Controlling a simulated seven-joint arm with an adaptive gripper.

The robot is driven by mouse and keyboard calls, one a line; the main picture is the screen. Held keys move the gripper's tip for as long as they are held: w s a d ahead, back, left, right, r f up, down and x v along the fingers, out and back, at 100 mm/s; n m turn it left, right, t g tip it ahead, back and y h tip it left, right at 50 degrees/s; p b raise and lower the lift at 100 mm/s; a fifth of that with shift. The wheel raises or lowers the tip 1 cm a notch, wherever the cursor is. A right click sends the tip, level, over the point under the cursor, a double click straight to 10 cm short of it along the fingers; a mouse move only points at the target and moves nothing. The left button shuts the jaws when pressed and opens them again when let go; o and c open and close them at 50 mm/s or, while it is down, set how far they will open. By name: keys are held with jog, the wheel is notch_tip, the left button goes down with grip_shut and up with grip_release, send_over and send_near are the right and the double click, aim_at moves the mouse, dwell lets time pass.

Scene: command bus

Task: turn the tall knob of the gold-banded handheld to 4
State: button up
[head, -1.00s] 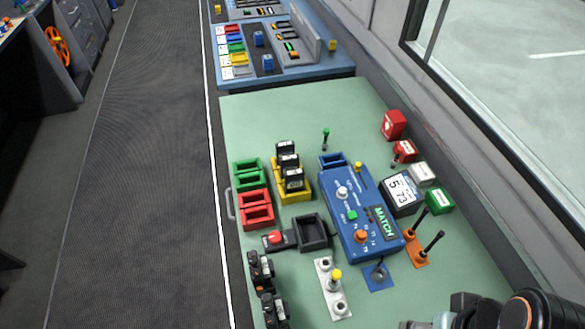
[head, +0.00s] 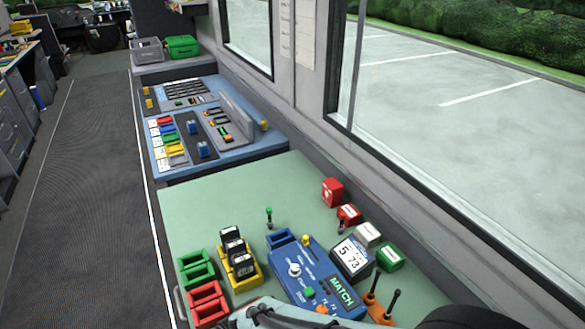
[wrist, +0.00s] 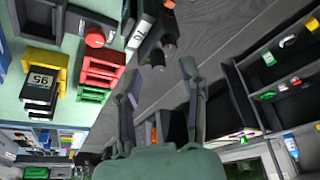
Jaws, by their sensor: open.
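Several black handhelds (head: 233,238) stand in a yellow rack on the green bench in the head view. One, with a white number label (wrist: 41,80), shows in that rack in the wrist view. Another dark handheld (wrist: 146,36) with a white label lies at the top of the wrist view, with dark knobs (wrist: 158,58) at its lower end. I cannot make out a gold band on any of them, nor the knob numbers. My gripper (wrist: 160,70) is open and empty, its fingertips apart from the handhelds, below the knobs in the wrist picture.
Red trays (head: 207,301) and green trays (head: 196,268) stand left of the yellow rack (head: 247,283). A blue MATCH box (head: 290,268) and upright levers (head: 394,302) stand to the right. My arm covers the bench's near part. Shelves (wrist: 245,85) stand across the floor.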

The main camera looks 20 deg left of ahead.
jog(key=shift+x, duration=0.8)
grip_shut()
jog(key=shift+m, duration=0.5)
jog(key=m+t+h, duration=0.1)
jog(key=m+t, duration=0.1)
jog(key=m, duration=0.3)
jog(key=shift+m, duration=0.3)
jog(key=m+t+h, duration=0.1)
jog(key=m, duration=0.2)
jog(key=m+t, duration=0.1)
jog(key=m, duration=0.2)
jog(key=shift+s+m+h, duration=0.1)
jog(key=shift+m+h, duration=0.2)
jog(key=shift+h, duration=0.1)
